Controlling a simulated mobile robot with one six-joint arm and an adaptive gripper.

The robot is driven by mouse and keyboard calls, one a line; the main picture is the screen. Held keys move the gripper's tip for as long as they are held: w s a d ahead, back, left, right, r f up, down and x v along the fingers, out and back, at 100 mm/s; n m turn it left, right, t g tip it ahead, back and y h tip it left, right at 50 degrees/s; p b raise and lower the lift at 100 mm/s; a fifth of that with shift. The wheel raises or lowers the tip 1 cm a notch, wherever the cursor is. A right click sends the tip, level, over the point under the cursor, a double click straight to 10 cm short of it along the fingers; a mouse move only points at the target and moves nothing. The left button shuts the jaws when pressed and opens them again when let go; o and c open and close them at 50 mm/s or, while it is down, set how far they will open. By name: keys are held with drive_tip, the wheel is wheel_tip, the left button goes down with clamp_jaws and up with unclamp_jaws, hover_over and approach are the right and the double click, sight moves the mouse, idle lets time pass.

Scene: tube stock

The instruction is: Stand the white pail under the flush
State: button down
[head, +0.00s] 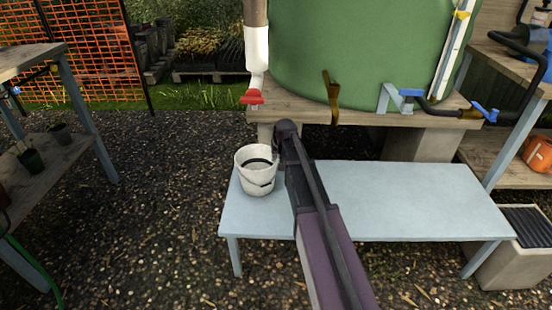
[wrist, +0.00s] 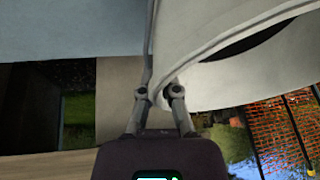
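The white pail (head: 257,183) is upright at the left end of the pale blue bench, and I cannot tell whether its base touches the top. In the wrist view the pail (wrist: 225,45) fills the upper right, its rim edge between my fingers. My gripper (wrist: 157,90) looks shut on that rim, with one finger partly hidden by the pail. In the head view my gripper (head: 280,143) is at the pail's right side, its fingertips hard to make out. The flush, a white downpipe (head: 256,48) with a red valve (head: 252,97), hangs behind and above the pail.
The pale blue bench (head: 410,195) is bare to the right of my arm. Behind it a wooden stand (head: 350,112) carries a large green tank (head: 360,45). A worktable (head: 75,95) stands at the left, with open gravel (head: 165,170) between it and the bench.

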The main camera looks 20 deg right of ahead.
drive_tip(key=shift+f, duration=0.2)
idle(0.4)
idle(0.3)
drive_tip(key=c, duration=0.7)
unclamp_jaws()
